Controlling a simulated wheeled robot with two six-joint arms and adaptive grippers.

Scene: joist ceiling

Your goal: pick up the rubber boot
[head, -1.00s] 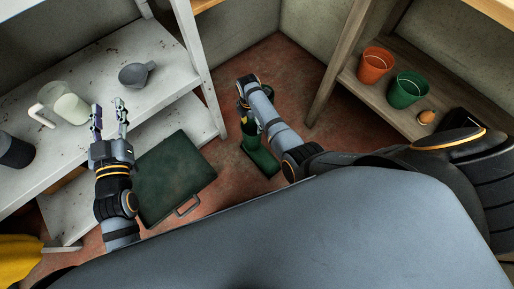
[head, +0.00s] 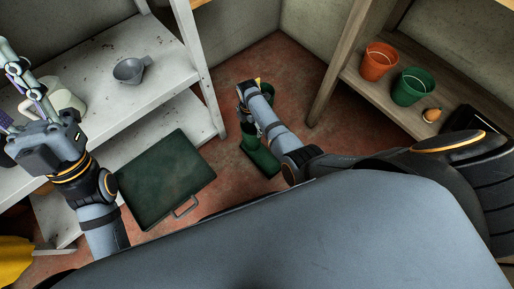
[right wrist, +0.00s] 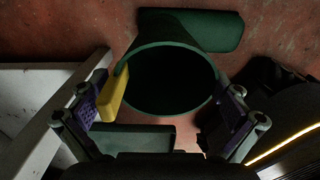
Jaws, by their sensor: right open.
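The green rubber boot (head: 262,160) stands on the red floor between the two shelves. Its foot points towards me; its shaft is partly behind my right gripper (head: 246,92). In the right wrist view, the boot's round dark opening (right wrist: 170,80) faces the camera. My right gripper (right wrist: 160,108) is open, one finger on each side of the boot's top. A yellow piece (right wrist: 113,95) sits at the rim beside the left-hand finger; I cannot tell whether that finger touches it. My left gripper (head: 10,95) is open at the left edge, fingers spread, nothing seen between them.
A dark green case (head: 165,180) lies left of the boot. The white shelf (head: 105,80) holds a grey funnel-like cup (head: 130,71) and a pale jug (head: 66,98), partly hidden. The wooden shelf at right holds an orange pot (head: 378,61) and a green pot (head: 411,87).

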